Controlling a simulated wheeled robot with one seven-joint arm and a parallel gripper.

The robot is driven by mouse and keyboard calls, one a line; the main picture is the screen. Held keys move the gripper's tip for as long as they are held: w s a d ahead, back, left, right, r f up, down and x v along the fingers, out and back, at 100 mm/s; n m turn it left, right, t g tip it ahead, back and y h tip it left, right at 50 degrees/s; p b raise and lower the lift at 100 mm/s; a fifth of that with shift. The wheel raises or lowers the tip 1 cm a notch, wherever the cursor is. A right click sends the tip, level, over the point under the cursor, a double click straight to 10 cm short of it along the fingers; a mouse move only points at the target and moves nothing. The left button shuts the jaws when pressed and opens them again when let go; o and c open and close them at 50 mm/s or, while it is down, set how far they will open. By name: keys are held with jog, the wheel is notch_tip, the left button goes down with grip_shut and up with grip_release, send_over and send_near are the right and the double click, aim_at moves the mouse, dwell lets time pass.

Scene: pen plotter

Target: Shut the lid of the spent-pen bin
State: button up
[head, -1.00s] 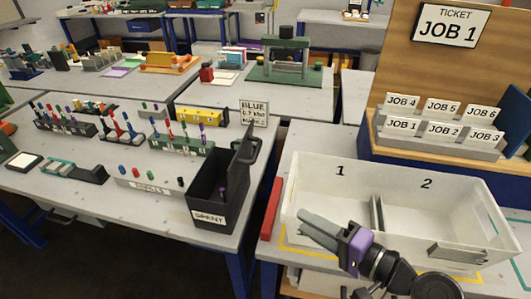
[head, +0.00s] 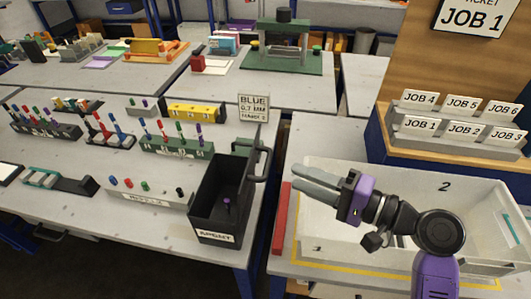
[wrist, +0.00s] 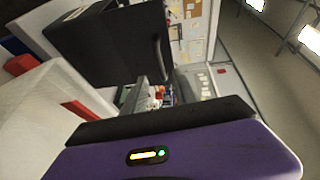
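The spent-pen bin (head: 207,220) is a black open box with a "SPENT" label at the front edge of the left table. A dark purple pen (head: 227,204) stands inside it. Its lid (head: 252,150) stands raised on the bin's right side, with a black loop handle (head: 264,165) on its outer face. My gripper (head: 292,177) is to the right of the bin, above the white tray's left edge, its fingers pointing left. The fingers lie together with nothing between them, apart from the lid. In the wrist view the black lid (wrist: 105,42) fills the upper left.
A gap separates the two tables.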

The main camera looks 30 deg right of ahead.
jog(key=p+x, duration=0.1)
jog(key=x, duration=0.6)
jog(key=shift+w+a, duration=0.2)
jog(key=shift+w, duration=0.1)
grip_shut()
dwell(1.2)
